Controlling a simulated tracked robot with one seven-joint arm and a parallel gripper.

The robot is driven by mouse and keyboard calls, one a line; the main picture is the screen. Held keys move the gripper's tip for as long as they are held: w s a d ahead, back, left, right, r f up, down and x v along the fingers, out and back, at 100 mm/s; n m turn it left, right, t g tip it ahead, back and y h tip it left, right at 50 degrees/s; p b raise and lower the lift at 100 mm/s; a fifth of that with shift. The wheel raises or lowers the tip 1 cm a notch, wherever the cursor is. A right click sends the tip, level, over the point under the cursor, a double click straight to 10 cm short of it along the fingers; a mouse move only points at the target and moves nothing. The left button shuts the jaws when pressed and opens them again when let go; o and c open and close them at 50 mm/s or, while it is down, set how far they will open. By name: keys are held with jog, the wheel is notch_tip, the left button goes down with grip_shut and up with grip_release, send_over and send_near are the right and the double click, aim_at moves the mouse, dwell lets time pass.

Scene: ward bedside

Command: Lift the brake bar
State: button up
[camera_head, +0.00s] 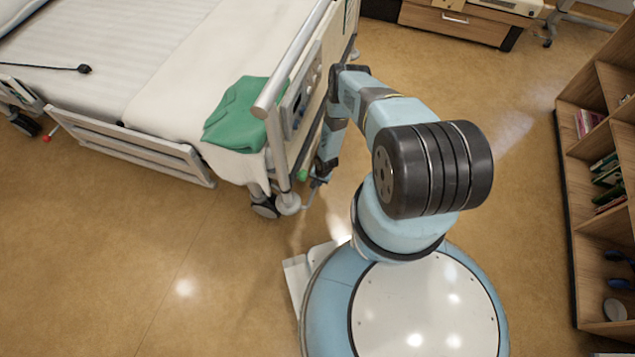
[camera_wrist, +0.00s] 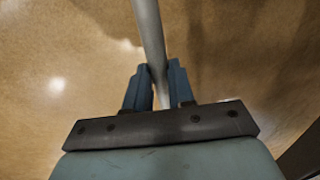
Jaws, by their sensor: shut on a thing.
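The brake bar (camera_wrist: 148,30) is a grey metal rod running from the top of the wrist view down between my fingers. My gripper (camera_wrist: 158,68) is shut on it, one blue finger on each side. In the head view, my gripper (camera_head: 318,180) is low down at the foot end of the bed, beside a caster wheel (camera_head: 265,207). A small green part (camera_head: 302,175) shows just left of it. My arm and the bed's end hide part of this area, so the far run of the bar cannot be told.
The bed (camera_head: 165,65) fills the upper left, with a green cloth (camera_head: 236,112) over its corner and a lowered side rail (camera_head: 130,146). A wooden shelf (camera_head: 575,200) stands along the right. A drawer cabinet (camera_head: 455,22) is at the back. Floor is clear at lower left.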

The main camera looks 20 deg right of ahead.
grip_shut()
notch_tip(320, 180, up, 7)
jog(key=shift+d+r, duration=0.1)
jog(key=shift+r, duration=0.3)
jog(key=o, duration=0.9)
grip_release()
jog(key=shift+s, duration=0.15)
jog(key=shift+d, duration=0.1)
jog(key=r, duration=0.4)
jog(key=s+d+r, duration=0.1)
jog(key=r, duration=0.4)
jog(key=d+r, duration=0.1)
jog(key=r, duration=0.3)
jog(key=shift+s+r, duration=0.15)
jog(key=shift+s, duration=0.15)
